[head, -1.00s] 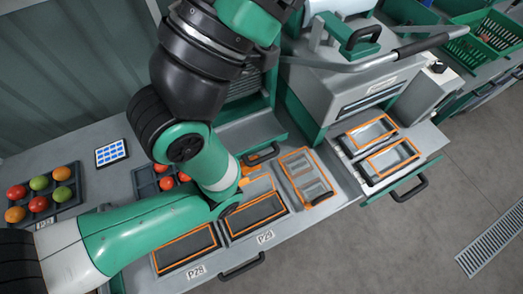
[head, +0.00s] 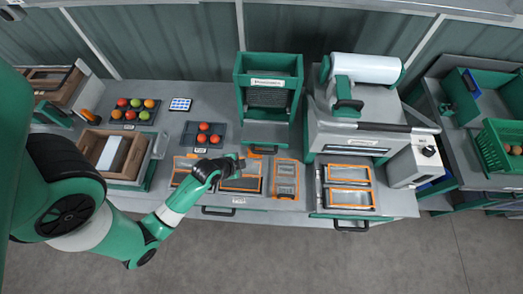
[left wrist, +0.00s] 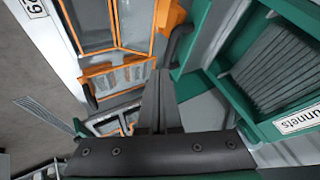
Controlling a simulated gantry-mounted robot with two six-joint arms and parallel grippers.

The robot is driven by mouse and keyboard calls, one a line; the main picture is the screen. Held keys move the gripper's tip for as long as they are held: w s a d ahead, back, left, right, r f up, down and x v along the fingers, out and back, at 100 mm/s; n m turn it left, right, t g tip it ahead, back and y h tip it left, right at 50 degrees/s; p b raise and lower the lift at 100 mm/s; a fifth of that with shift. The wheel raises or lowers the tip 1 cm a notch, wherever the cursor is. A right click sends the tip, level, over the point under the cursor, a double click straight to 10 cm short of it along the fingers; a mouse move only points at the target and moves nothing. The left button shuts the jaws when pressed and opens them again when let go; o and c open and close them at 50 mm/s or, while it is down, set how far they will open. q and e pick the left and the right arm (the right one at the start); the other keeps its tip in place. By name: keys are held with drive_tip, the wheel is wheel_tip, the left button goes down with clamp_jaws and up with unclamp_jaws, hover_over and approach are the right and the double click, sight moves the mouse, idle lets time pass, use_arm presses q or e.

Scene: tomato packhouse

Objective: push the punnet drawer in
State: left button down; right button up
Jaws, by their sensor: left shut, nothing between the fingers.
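The green punnet dispenser (head: 268,62) stands at the back of the bench, its label also showing in the left wrist view (left wrist: 300,121). Its grey punnet drawer (head: 267,132) sticks out at the bottom front, with a black handle (head: 264,149). The handle also shows in the left wrist view (left wrist: 180,45). My left gripper (head: 240,161) is shut and empty, low over the bench just left of the handle. In the left wrist view its fingers (left wrist: 163,78) point toward the handle area; whether they touch it I cannot tell. My right gripper is not in view.
Orange-rimmed trays (head: 286,180) lie in front and right of the drawer. The sealing machine (head: 365,135) stands to the right, with its own orange-framed drawer (head: 350,213).

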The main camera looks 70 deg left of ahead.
use_arm(q)
drive_tip(key=b+x, duration=0.3)
drive_tip(key=x, duration=0.3)
drive_tip(key=shift+s+b, duration=0.1)
drive_tip(key=shift+b, duration=0.3)
drive_tip(key=shift+b+x, duration=0.35)
drive_tip(key=shift+x, duration=1.7)
drive_tip(key=shift+r, duration=0.15)
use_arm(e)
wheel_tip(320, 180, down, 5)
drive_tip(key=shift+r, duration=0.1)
